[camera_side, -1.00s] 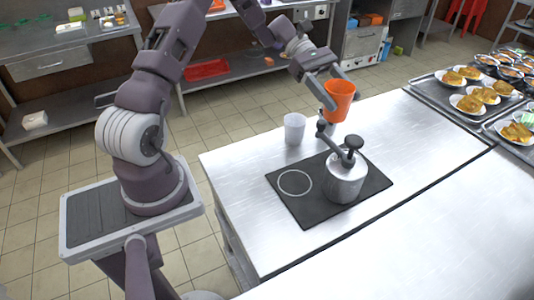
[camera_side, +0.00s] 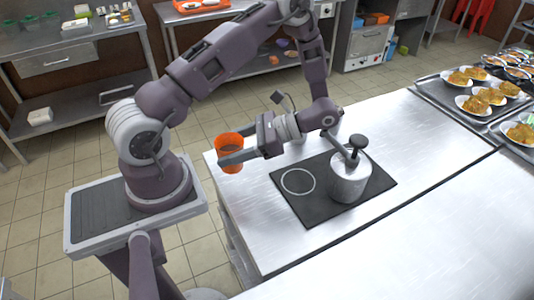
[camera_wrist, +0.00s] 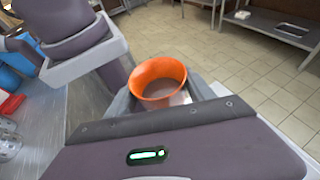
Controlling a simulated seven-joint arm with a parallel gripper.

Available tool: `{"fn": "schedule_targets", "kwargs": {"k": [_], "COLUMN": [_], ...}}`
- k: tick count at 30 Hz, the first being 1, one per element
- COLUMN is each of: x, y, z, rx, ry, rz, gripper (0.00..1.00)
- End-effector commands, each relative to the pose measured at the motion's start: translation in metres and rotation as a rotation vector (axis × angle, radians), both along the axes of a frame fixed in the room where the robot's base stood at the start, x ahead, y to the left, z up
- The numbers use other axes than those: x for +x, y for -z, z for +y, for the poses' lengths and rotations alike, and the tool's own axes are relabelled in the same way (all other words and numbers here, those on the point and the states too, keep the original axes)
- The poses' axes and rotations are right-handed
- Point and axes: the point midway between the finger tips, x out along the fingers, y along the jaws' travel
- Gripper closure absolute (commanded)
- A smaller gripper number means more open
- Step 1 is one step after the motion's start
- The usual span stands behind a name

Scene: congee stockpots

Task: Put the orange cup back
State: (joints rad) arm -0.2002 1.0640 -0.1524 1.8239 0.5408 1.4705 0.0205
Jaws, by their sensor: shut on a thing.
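The orange cup (camera_side: 230,141) is between the fingers of my gripper (camera_side: 232,156), which is shut on it. In the side view the cup is held upright near the left edge of the steel counter, above counter height. In the wrist view the cup (camera_wrist: 160,82) shows its open rim towards the camera, with something dark or greyish inside that I cannot make out. A white cup stands on the counter behind my wrist and is mostly hidden in the side view.
A metal pump pot (camera_side: 348,182) stands on a black mat (camera_side: 318,208) with a white ring outline (camera_side: 298,181). Trays of filled plates (camera_side: 478,103) are at the right. The front counter is clear. Tiled floor lies left of the counter.

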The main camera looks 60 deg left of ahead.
Motion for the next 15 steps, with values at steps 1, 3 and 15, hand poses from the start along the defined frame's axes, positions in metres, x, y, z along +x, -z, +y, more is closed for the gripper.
{"fn": "schedule_targets", "kwargs": {"k": [1,3,15], "x": [0.006,0.021,0.13], "y": [-0.001,-0.003,-0.023], "z": [0.013,0.035,0.075], "rx": [0.002,0.002,-0.001], "ry": [0.126,0.321,1.13], "rz": [-0.001,-0.002,0.0], "gripper": [0.93,0.93,0.93]}}
